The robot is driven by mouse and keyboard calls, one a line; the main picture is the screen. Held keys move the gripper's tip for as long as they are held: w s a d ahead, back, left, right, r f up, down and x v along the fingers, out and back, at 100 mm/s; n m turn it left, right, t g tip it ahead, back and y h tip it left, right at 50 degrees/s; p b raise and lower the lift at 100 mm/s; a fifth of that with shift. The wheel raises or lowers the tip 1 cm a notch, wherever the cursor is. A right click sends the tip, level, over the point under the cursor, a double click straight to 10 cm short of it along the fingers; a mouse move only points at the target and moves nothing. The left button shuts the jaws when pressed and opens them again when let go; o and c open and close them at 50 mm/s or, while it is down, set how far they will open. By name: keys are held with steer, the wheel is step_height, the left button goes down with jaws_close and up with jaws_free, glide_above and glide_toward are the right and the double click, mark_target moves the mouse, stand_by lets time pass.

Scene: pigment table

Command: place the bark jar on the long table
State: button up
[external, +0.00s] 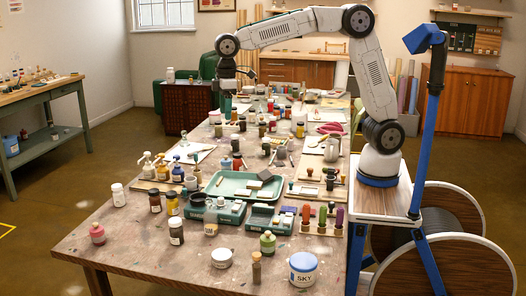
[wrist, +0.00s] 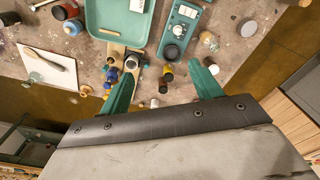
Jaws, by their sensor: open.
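The long table (external: 130,247) fills the middle of the external view and is crowded with jars and tools. I cannot read the word bark on any label, so I cannot tell which jar is the bark jar. Brown-toned candidates are a dark brown jar (external: 176,232) and an amber jar (external: 155,202) near the left edge. My gripper (external: 226,103) hangs above the table's left side, further back. In the wrist view my gripper (wrist: 162,58) shows its two green fingers spread wide, with nothing held; small jars lie below, between the fingers.
A green tray (external: 240,184) and scales (external: 215,213) stand mid-table. A blue-lidded SKY tub (external: 303,269) and a white-lidded tub (external: 222,258) are at the front. Bare tabletop shows at the front left. A green side table (external: 40,95) stands at the left wall.

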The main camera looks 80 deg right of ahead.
steer(key=s+d+r+m, duration=0.2)
steer(key=s+d, duration=0.6)
steer(key=s, duration=0.1)
steer(key=s+d+r+m, duration=0.1)
steer(key=s+d+r, duration=0.1)
steer(key=s+d, duration=0.65)
steer(key=s+d+f+m, duration=0.1)
steer(key=s+f, duration=0.3)
steer(key=s, duration=0.5)
steer(key=s+d+f+m, duration=0.2)
steer(key=s+d+f, duration=0.2)
steer(key=s, duration=0.5)
steer(key=shift+s+t, duration=0.15)
steer(key=shift+t, duration=0.25)
